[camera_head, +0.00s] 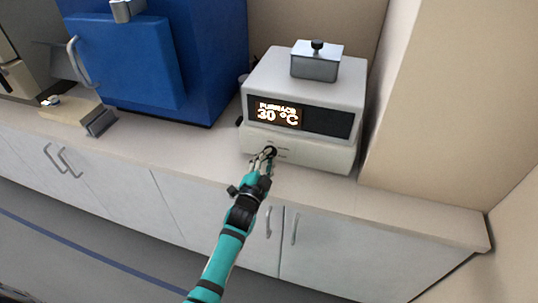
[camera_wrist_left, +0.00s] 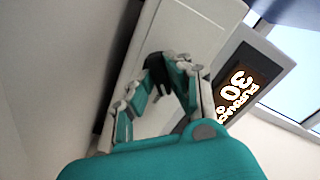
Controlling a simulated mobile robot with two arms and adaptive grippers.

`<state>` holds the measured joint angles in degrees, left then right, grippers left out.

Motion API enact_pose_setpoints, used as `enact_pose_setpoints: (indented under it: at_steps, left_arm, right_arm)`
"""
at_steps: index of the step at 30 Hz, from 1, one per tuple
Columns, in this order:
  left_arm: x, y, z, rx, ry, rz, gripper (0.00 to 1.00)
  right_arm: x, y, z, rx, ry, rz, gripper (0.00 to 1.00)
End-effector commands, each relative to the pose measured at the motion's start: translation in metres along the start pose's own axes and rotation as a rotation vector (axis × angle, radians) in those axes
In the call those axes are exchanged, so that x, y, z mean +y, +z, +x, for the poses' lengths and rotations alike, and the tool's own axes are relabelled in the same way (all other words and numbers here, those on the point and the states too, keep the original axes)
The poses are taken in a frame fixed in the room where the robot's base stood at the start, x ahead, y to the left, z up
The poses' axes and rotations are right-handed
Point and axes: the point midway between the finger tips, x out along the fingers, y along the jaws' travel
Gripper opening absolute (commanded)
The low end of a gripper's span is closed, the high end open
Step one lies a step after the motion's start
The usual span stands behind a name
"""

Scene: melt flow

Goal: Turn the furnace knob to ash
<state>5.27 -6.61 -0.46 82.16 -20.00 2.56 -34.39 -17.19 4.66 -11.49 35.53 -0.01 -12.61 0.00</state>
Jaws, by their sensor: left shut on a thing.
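The furnace (camera_head: 252,89) is a white box on the counter with a dark display (camera_head: 300,116) reading "FURNACE 30 °C". The display also shows, turned on its side, in the left wrist view (camera_wrist_left: 238,92). The dark round knob (camera_head: 271,151) sits low on the furnace front, partly hidden by my fingers. My left gripper (camera_head: 264,158) is at the knob, its fingers shut on it. In the left wrist view the fingertips (camera_wrist_left: 168,62) close around the dark knob (camera_wrist_left: 158,66). The knob's setting marks are too small to read. My right gripper is in neither view.
A grey metal box with a black-knobbed lid (camera_head: 315,66) stands on top of the furnace. A large blue cabinet (camera_head: 130,60) stands to its left. A small grey block (camera_head: 100,121) lies on the counter (camera_head: 190,140). A wall is close on the right.

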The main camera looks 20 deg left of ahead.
Motion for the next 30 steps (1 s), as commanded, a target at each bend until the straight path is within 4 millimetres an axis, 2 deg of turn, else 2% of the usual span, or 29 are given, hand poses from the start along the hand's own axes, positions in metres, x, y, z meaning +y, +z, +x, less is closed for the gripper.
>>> enact_pose_setpoints:
  at_steps: [3, 9, 19, 25, 30]
  left_arm:
    - [0.000, 0.000, 0.000, 0.000, 0.000, 0.040, 0.00]
    - [0.001, 0.001, 0.000, -0.001, 0.001, 0.379, 0.00]
    - [0.001, 0.000, 0.000, 0.000, 0.001, 0.438, 0.00]
    - [0.002, 0.002, 0.000, 0.000, 0.000, 0.729, 0.00]
    - [0.000, 0.000, 0.000, 0.000, 0.001, 0.840, 0.00]
  right_arm:
    - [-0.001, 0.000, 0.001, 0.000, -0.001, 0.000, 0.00]
    - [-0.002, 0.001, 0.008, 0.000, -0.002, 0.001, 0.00]
    - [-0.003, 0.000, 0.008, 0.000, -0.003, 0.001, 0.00]
    - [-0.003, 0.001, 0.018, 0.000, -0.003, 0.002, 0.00]
    - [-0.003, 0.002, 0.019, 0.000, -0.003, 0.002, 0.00]
